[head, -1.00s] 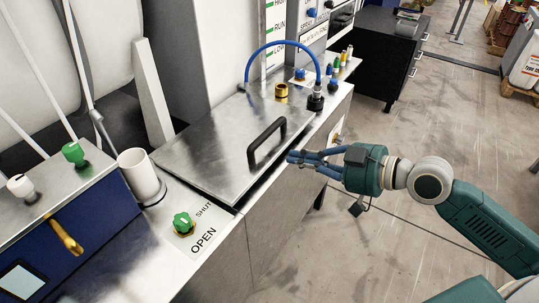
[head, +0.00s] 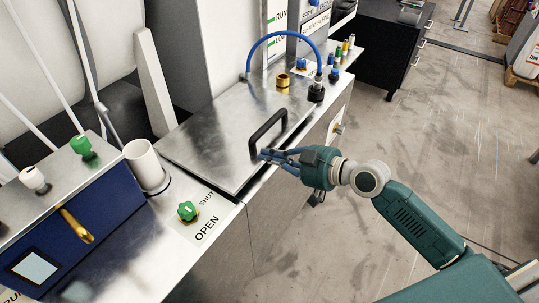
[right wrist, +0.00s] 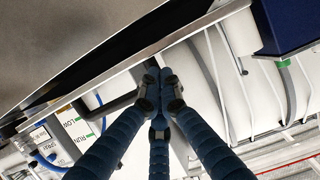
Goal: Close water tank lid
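The tank lid (head: 205,138) is a flat metal plate on the counter with a black bar handle (head: 268,130). It looks nearly level, with a dark gap along its front edge. The lid edge also shows at the top of the right wrist view (right wrist: 150,52). My right gripper (head: 265,155) is at the near lower end of the handle, by the lid's front edge. Its blue fingers converge with their tips close together in the right wrist view (right wrist: 160,95), and nothing is visibly held. Whether they touch the handle I cannot tell. My left gripper is out of view.
A green knob (head: 187,211) sits by the SHUT/OPEN label, near a white cup (head: 146,165). A blue hose (head: 283,36) and brass fitting (head: 283,80) stand behind the lid. A blue control box (head: 75,225) is at left.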

